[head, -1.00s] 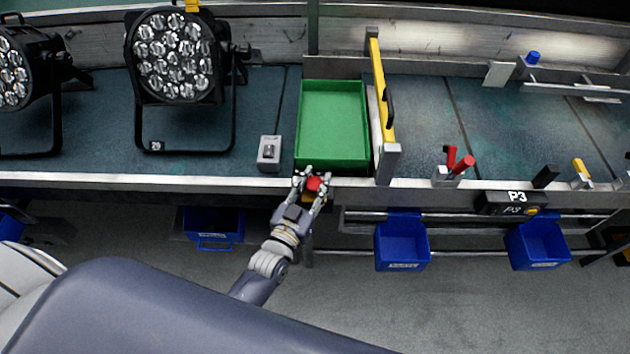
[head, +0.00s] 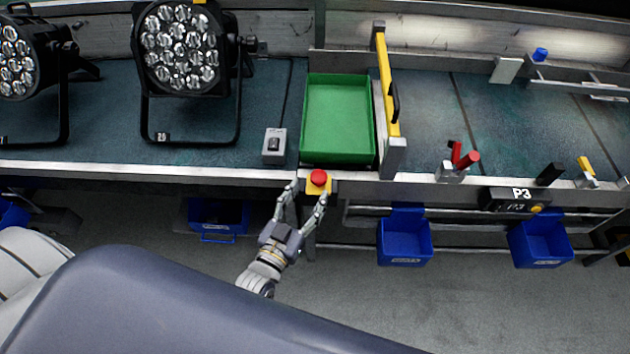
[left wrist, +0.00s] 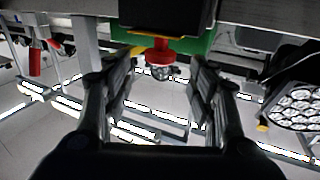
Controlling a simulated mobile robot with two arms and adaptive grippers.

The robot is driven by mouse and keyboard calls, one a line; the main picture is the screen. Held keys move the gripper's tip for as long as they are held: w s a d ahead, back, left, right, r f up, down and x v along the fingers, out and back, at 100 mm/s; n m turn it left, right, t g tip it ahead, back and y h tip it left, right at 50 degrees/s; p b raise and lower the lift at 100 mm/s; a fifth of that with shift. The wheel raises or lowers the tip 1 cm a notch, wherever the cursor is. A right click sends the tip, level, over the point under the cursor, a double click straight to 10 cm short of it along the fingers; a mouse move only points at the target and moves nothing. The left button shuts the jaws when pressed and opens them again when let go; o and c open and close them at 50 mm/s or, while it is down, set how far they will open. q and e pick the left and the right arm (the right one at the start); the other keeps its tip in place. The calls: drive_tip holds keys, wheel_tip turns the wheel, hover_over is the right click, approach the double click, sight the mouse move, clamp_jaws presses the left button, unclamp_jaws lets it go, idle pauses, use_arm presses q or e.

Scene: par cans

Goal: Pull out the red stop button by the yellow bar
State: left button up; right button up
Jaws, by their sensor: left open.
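The red stop button (head: 318,177) sits on a small yellow box (head: 325,188) at the front edge of the bench, just below the green tray. In the left wrist view the red button (left wrist: 160,52) shows beyond and between my fingers. My left gripper (head: 307,199) is open and empty, just in front of the button, with its fingers spread apart and pointing at it. I cannot tell whether the button is pulled out or pressed in. A yellow bar (head: 386,80) stands on the bench right of the green tray. My right gripper is not in view.
The green tray (head: 338,157) lies behind the button. A grey switch box (head: 275,146) and par cans (head: 181,48) are to the left. Blue bins (head: 405,240) hang below the bench edge.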

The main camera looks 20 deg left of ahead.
use_arm(q)
drive_tip(key=s, duration=0.5)
drive_tip(key=shift+a, duration=0.3)
